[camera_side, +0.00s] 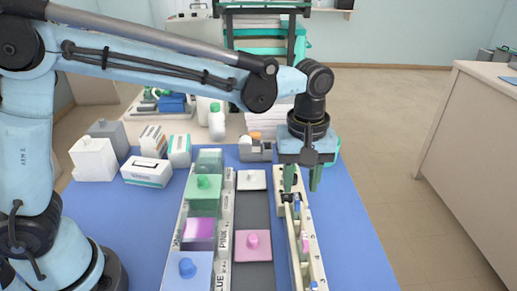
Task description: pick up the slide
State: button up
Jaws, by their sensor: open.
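My gripper (302,184) points down over the far part of a long, narrow cream rack (283,184). Its two green fingers are apart, one on each side of the rack's far part, and no object shows clearly between them. Thin upright pieces, which may be slides, stand in the rack below and nearer than the fingers. One has a pink patch (304,246). Small blue marks also show in the rack. I cannot tell which piece is the slide, and the gripper partly hides the rack's far end.
White boxes (147,171) and a bottle (216,122) stand farther back. The blue mat (352,245) is clear on the right.

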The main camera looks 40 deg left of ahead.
aim_at(297, 198)
jog(key=shift+w+a+f, duration=0.1)
jog(key=shift+f, duration=1.5)
jog(key=shift+a+f, duration=0.1)
jog(key=shift+f, duration=1.45)
grip_shut()
